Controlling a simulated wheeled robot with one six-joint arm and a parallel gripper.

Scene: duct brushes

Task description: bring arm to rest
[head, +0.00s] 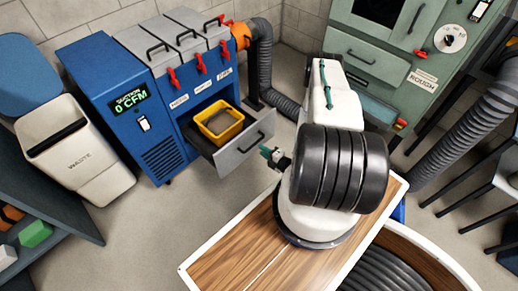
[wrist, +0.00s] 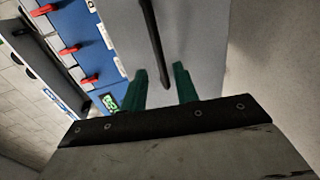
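My arm (head: 345,168), white with a black ribbed sleeve, stands on the wood-topped base in the head view. My gripper (head: 268,154) points left, close to the front of an open grey drawer (head: 230,148). In the wrist view its two green fingers (wrist: 162,88) are apart with nothing held between them. The drawer's black handle (wrist: 153,35) shows just beyond the fingertips; I cannot tell whether they touch it. A yellow bin (head: 219,122) with grey-brown content sits in the drawer.
The blue suction cabinet (head: 125,105) reads 0 CFM and has red latches. A waste bin (head: 85,160) stands left, a green machine (head: 395,50) at the back right. Grey ducts (head: 262,60) run behind. Floor (head: 150,225) is clear at front left.

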